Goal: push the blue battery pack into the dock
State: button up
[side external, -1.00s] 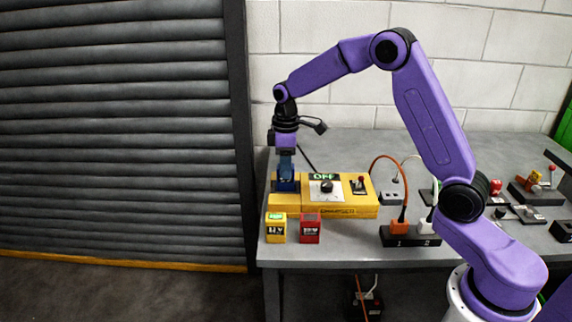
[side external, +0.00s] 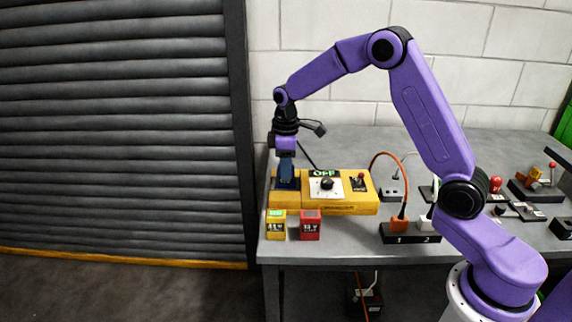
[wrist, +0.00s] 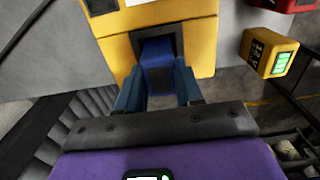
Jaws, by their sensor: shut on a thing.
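The blue battery pack (wrist: 158,78) is between my gripper's fingers in the wrist view. Its far end is inside the dark square opening of the dock (wrist: 172,38), so part of it is hidden. In the side view my gripper (side external: 287,180) points straight down over the left end of the yellow charger (side external: 345,208), where the dock is. It is shut on the pack, which is mostly hidden there by the fingers. How deep the pack sits cannot be told exactly.
A yellow battery pack (side external: 276,225) and a red battery pack (side external: 310,225) stand in front of the charger. A power strip (side external: 410,233) with an orange plug and cable is to the right. The charger's display (side external: 325,173) reads OFF.

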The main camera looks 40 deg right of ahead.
jog(key=shift+f, duration=0.35)
jog(key=o, duration=1.4)
jog(key=shift+r, duration=3.5)
jog(key=s+a+r+n, duration=0.1)
jog(key=s+a+r, duration=0.1)
jog(key=s+a, duration=0.65)
jog(key=s+d+f+n, duration=0.1)
jog(key=s+d, duration=0.1)
jog(key=s, duration=1.2)
jog(key=s+d+f+n, duration=0.1)
jog(key=s+d, duration=0.1)
jog(key=s, duration=1.3)
jog(key=shift+n, duration=0.3)
